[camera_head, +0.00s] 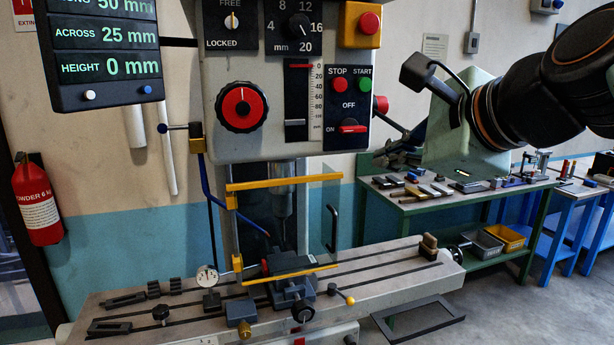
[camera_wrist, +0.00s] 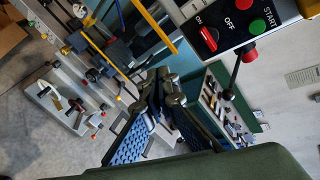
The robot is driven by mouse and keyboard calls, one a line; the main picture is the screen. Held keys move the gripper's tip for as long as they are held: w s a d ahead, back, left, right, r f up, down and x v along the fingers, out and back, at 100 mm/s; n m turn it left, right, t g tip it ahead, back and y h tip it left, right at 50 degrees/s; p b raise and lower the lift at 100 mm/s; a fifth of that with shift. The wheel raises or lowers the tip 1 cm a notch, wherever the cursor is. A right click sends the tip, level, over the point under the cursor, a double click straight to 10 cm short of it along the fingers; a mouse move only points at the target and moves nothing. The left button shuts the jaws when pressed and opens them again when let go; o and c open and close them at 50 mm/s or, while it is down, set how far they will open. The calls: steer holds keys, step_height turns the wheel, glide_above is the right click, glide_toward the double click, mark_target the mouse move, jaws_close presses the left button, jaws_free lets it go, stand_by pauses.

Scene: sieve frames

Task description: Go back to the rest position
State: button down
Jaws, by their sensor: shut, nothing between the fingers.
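My arm reaches in from the upper right of the head view, in front of the wall and above the green bench. My gripper (camera_head: 398,148) is partly hidden behind its own pale green housing there. It points left and down, to the right of the milling machine's control panel (camera_head: 290,90), apart from it. In the wrist view my gripper (camera_wrist: 165,84) shows its dark fingers with blue pads meeting at the tips. It is shut and holds nothing. The panel with its red and green buttons also shows at the top of the wrist view (camera_wrist: 234,36).
The machine table (camera_head: 390,262) carries a vise, a dial gauge and several small blocks. A clear guard (camera_head: 318,215) with yellow bars stands before the spindle. A green bench (camera_head: 420,208) with tools is at right. A display (camera_head: 105,50) hangs upper left; a fire extinguisher (camera_head: 38,200) is below.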

steer(key=s+f+n+g+h, duration=0.1)
steer(key=s+f+n+g, duration=0.1)
steer(key=s+f+n, duration=0.2)
steer(key=s+d+f+n+g+h+p, duration=0.1)
steer(key=s+f+n+g+h, duration=0.1)
steer(key=s+f+n, duration=0.3)
steer(key=s+f+n+g+h+p, duration=0.1)
steer(key=s+f+n, duration=0.3)
steer(key=f+n, duration=0.6)
step_height(320, 180, down, 5)
steer(key=shift+s+d+f+g, duration=0.15)
steer(key=shift+s+d+g, duration=0.1)
steer(key=shift+d+g, duration=0.25)
